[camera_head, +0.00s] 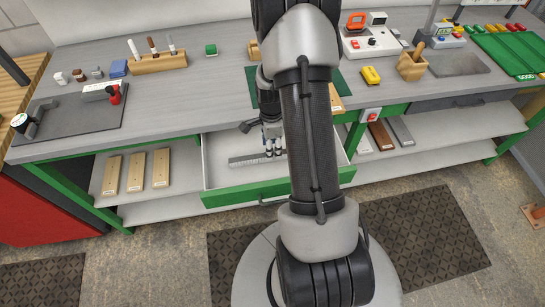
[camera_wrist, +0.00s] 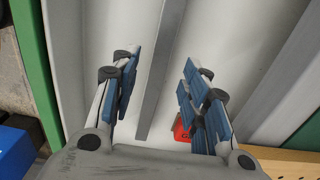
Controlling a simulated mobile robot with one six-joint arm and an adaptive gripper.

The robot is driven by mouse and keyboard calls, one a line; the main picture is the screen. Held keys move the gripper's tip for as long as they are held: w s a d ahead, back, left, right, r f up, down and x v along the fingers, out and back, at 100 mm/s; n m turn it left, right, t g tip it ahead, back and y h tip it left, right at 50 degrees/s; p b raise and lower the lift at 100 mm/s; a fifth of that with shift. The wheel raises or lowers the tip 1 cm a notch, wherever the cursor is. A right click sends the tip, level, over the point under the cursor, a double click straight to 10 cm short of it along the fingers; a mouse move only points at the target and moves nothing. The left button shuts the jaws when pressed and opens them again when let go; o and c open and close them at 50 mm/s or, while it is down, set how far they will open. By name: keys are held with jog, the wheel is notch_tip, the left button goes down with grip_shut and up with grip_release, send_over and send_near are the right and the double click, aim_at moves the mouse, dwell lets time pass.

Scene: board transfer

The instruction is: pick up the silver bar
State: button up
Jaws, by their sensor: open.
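A long, thin silver-grey bar (camera_head: 245,161) lies flat in the open drawer (camera_head: 215,160). Its right part is hidden behind my gripper and arm. My gripper (camera_head: 273,151) points down into the drawer over the bar. In the wrist view my gripper (camera_wrist: 161,78) is open, with blue pads on both fingers. The bar (camera_wrist: 162,65) runs lengthwise between the two fingers there, with a visible gap on each side. The jaws are empty. The height of the fingertips above the bar is hard to tell.
The drawer's green front (camera_head: 245,193) and pale walls surround the bar. A small red object (camera_wrist: 181,128) is partly hidden behind the right finger. Wooden boards (camera_head: 136,172) lie on the lower shelf. The grey worktop (camera_head: 190,100) above holds tools and blocks.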

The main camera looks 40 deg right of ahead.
notch_tip(320, 180, down, 5)
jog(key=shift+d+r+b, duration=0.1)
jog(key=shift+d+b, duration=0.05)
jog(key=shift+b, duration=0.8)
jog(key=shift+s, duration=0.1)
jog(key=shift+c, duration=0.2)
grip_shut()
